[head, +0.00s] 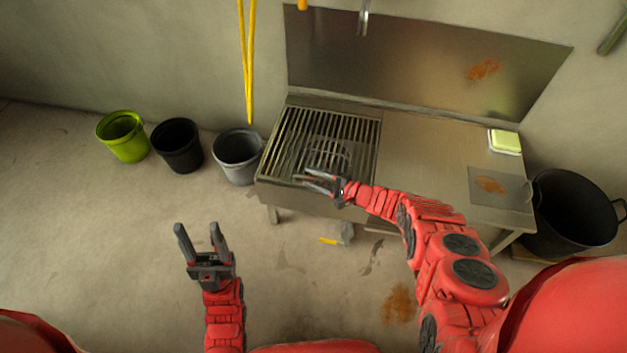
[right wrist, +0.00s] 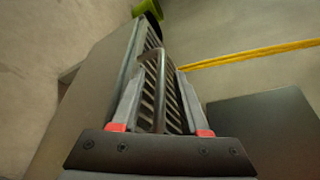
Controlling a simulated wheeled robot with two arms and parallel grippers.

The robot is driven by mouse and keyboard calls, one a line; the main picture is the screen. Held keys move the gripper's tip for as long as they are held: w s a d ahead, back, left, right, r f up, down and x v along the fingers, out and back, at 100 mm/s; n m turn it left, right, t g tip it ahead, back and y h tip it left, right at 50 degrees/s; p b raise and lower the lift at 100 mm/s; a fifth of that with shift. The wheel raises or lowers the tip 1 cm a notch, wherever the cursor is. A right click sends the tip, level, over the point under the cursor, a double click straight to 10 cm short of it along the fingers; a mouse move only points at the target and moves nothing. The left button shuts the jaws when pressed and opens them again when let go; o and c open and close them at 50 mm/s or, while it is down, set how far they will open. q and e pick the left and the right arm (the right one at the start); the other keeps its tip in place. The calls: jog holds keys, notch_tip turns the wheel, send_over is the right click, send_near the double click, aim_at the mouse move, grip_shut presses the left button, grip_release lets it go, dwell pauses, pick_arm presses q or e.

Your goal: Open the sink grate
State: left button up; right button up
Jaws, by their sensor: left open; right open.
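The sink grate (head: 355,125) is a set of metal bars lying flat over the left part of the steel sink unit. My right gripper (head: 310,179) is open at the front part of the grate. In the right wrist view, the open right gripper (right wrist: 157,80) has a bent metal bar, like a handle (right wrist: 159,85), standing between its fingers. The grate bars (right wrist: 175,108) show behind it; I cannot tell whether the fingers touch the handle. My left gripper (head: 199,230) is open and empty, over the floor left of the sink.
The steel counter (head: 425,140) right of the grate holds a green-and-white sponge-like block (head: 505,141). Grey (head: 238,155), black (head: 177,145) and green (head: 122,136) buckets stand left. A large black tub (head: 572,208) stands right. Yellow straps (head: 247,60) hang behind. Floor at left is open.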

grip_shut()
dwell(1.4)
